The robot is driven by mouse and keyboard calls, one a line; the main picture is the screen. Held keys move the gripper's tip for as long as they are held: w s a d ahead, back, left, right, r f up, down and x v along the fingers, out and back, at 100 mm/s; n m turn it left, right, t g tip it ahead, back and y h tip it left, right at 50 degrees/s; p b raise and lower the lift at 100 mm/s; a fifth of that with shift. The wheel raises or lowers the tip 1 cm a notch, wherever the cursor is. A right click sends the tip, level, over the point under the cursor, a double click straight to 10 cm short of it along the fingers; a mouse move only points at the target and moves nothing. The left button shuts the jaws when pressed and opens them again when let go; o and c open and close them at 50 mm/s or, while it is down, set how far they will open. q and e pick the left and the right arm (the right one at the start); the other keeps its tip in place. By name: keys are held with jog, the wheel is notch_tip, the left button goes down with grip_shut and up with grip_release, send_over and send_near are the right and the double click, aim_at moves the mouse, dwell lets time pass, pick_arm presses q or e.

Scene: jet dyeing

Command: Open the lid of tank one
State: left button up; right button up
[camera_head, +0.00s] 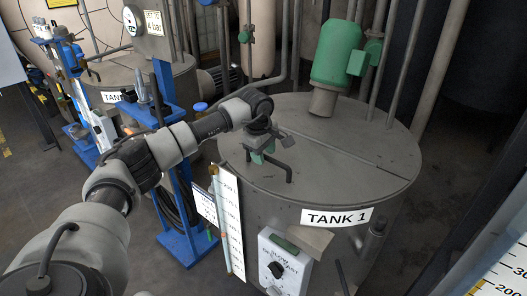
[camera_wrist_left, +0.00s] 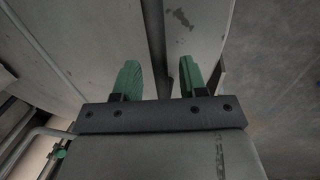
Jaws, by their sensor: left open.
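Tank one (camera_head: 300,235) is a grey cylinder with a "TANK 1" label on its front wall. Its grey lid (camera_head: 345,170) lies flat and shut on top, with a seam across it. A dark bent handle (camera_head: 284,166) stands at the lid's left part. My left gripper (camera_head: 263,154) is over the lid right at this handle; I cannot tell whether they touch. In the left wrist view its two green fingers (camera_wrist_left: 161,76) are apart, with a dark strip and grey surfaces beyond them. My right gripper is not in view.
A green motor (camera_head: 340,52) and upright pipes stand on the tank top's back. A control box (camera_head: 284,265) and a level scale (camera_head: 228,220) are on the front. A blue stand (camera_head: 180,185) and another labelled tank (camera_head: 120,78) are left. Dark floor shows at right.

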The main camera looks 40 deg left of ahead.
pick_arm(q)
grip_shut()
jog(key=shift+r, duration=0.1)
